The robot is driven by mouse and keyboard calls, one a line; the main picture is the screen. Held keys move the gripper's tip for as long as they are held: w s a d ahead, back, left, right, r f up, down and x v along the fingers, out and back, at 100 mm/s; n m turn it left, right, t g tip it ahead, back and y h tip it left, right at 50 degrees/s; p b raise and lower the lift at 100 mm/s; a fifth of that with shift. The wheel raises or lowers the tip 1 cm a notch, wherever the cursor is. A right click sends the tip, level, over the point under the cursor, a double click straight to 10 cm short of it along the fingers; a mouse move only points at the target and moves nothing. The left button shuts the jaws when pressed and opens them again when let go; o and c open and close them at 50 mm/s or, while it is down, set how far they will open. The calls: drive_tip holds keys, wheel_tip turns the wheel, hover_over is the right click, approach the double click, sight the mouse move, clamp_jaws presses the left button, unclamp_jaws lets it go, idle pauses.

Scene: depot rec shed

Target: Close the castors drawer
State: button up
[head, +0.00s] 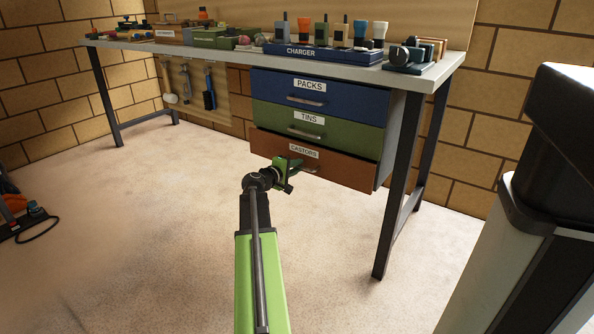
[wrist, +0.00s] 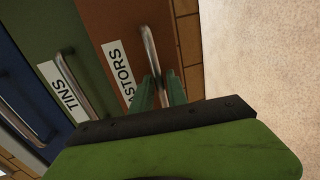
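The castors drawer (head: 340,171) is the brown bottom drawer of a three-drawer unit under the bench. Its front stands forward of the green drawer above, so it is partly pulled out. Its label and metal bar handle (head: 310,170) face me. In the wrist view, the drawer front (wrist: 120,22) and handle (wrist: 149,45) show close ahead. My gripper (head: 291,168) is at the drawer front, by the left part of the handle. In the wrist view its two green fingers (wrist: 161,82) are apart, with the handle's near end between them; I cannot tell whether they touch it.
The green tins drawer (head: 345,137) and blue packs drawer (head: 350,104) above look closed. A bench leg (head: 398,190) stands right of the unit. The bench top carries a charger (head: 320,54) and several tools.

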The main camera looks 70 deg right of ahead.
drive_tip(key=shift+s+d, duration=0.1)
drive_tip(key=shift+d, duration=0.2)
clamp_jaws()
idle(1.3)
